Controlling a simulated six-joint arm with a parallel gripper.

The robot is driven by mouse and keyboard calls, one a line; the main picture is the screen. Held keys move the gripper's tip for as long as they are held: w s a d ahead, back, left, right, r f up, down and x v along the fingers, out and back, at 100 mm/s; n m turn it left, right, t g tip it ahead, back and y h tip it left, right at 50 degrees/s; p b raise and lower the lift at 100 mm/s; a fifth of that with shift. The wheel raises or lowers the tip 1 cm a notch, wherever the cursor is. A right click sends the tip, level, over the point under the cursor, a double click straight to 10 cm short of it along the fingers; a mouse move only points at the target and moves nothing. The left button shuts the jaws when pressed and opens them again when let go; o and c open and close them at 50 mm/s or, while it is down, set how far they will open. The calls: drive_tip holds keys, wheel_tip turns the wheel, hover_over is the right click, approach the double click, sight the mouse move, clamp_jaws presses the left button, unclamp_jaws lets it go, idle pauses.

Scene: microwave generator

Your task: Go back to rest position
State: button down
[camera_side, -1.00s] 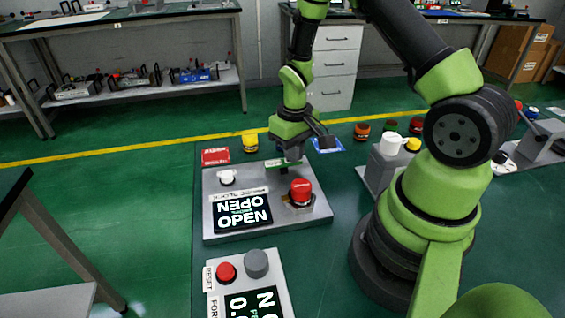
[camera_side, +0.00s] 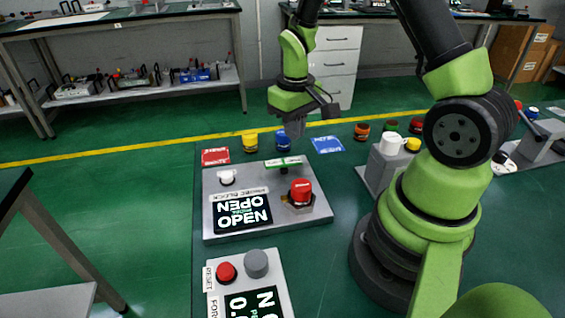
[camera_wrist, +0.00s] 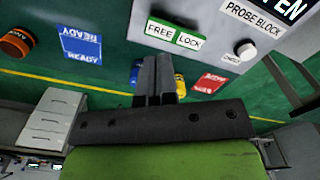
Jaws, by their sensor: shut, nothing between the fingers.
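My gripper (camera_side: 295,128) is shut and empty. In the side view it hangs above the back edge of the probe block panel (camera_side: 222,224), apart from it. The panel carries a display (camera_side: 242,211) reading OPEN, a red knob (camera_side: 301,191), a white knob (camera_side: 227,177) and a green and white FREE/LOCK slider (camera_side: 283,162). In the wrist view the shut fingers (camera_wrist: 158,62) point toward the panel, with the FREE/LOCK label (camera_wrist: 174,34) beyond them. The fingers partly hide a blue and a yellow object behind them.
A yellow jar (camera_side: 250,143) and a blue jar (camera_side: 283,141) stand behind the panel, between a red card (camera_side: 215,156) and a blue READY card (camera_side: 327,144). A grey stand (camera_side: 384,168) with a white cup is to the right. A second panel (camera_side: 285,285) lies in front.

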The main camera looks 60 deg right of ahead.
drive_tip(key=shift+r, duration=0.45)
drive_tip(key=shift+r, duration=0.2)
drive_tip(key=s+a+r+t+y, duration=0.1)
drive_tip(key=s+a+r+t, duration=0.2)
drive_tip(key=s+a+r, duration=0.3)
drive_tip(key=s+a+r+m+t+y, duration=0.1)
drive_tip(key=s+a+r+t, duration=0.3)
drive_tip(key=r, duration=0.9)
drive_tip(key=s+a, duration=0.2)
drive_tip(key=shift+s+a+r, duration=0.2)
drive_tip(key=shift+s+a, duration=0.05)
drive_tip(key=shift+s, duration=0.15)
